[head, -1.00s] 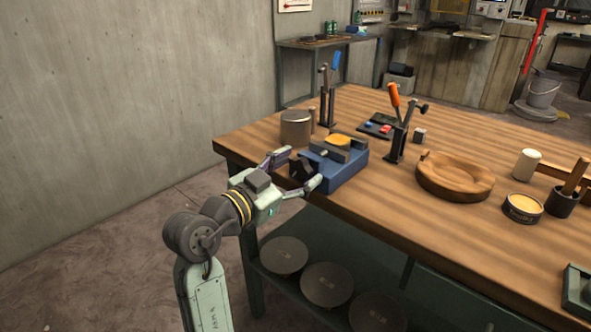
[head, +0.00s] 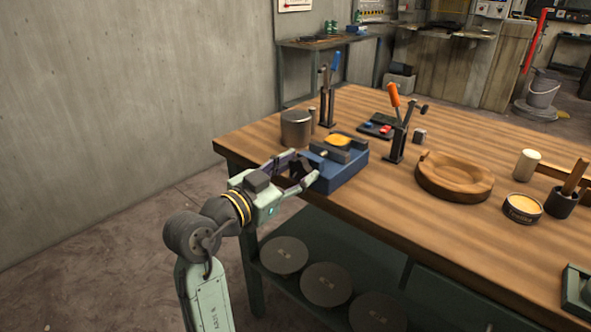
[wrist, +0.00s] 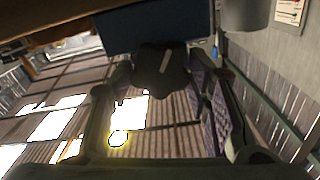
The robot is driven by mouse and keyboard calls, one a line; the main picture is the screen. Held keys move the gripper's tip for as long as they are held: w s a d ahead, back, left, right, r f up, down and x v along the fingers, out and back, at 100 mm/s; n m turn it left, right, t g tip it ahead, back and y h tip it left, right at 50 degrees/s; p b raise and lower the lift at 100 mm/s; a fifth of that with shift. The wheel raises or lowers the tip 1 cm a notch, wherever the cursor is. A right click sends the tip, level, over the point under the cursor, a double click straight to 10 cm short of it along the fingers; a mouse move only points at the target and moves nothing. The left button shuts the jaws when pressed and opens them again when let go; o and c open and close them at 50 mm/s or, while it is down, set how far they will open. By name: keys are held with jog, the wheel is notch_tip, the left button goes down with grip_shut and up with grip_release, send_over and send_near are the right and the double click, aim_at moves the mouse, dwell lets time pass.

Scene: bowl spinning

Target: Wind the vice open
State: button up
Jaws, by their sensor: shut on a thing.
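The blue vice (head: 345,172) sits at the near left corner of the wooden bench, with a yellow piece (head: 338,141) at its grey jaws. Its dark lobed knob (head: 297,171) faces my arm at the bench's edge. My gripper (head: 304,167) is shut on the knob, one finger on each side. In the wrist view the dark knob (wrist: 162,72) shows between the purple-padded fingers, with the blue vice body (wrist: 145,28) behind it. The fingers partly hide the knob in the head view.
A metal cylinder (head: 296,128) stands close behind the vice. Upright clamps with a blue handle (head: 335,62) and an orange handle (head: 394,95) stand farther back. A wooden bowl (head: 455,176) lies to the right. Round discs (head: 326,284) rest on the shelf below.

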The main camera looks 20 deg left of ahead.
jog(key=n+p, duration=0.1)
jog(key=n, duration=0.2)
jog(key=n+p, duration=0.2)
jog(key=shift+r+n, duration=0.2)
jog(key=shift+n, duration=0.2)
jog(key=n+p, duration=0.4)
jog(key=n, duration=0.1)
jog(key=shift+a+p, duration=0.15)
jog(key=shift+p, duration=0.15)
jog(key=n+p, duration=0.3)
jog(key=n, duration=0.2)
jog(key=shift+f, duration=0.15)
jog(key=n, duration=0.4)
jog(key=shift+f, duration=0.2)
jog(key=n, duration=0.5)
jog(key=shift+n, duration=0.4)
jog(key=n, duration=0.5)
jog(key=shift+f, duration=0.15)
jog(key=n, duration=0.5)
jog(key=shift+n, duration=0.4)
jog(key=n, duration=0.5)
jog(key=shift+n, duration=0.4)
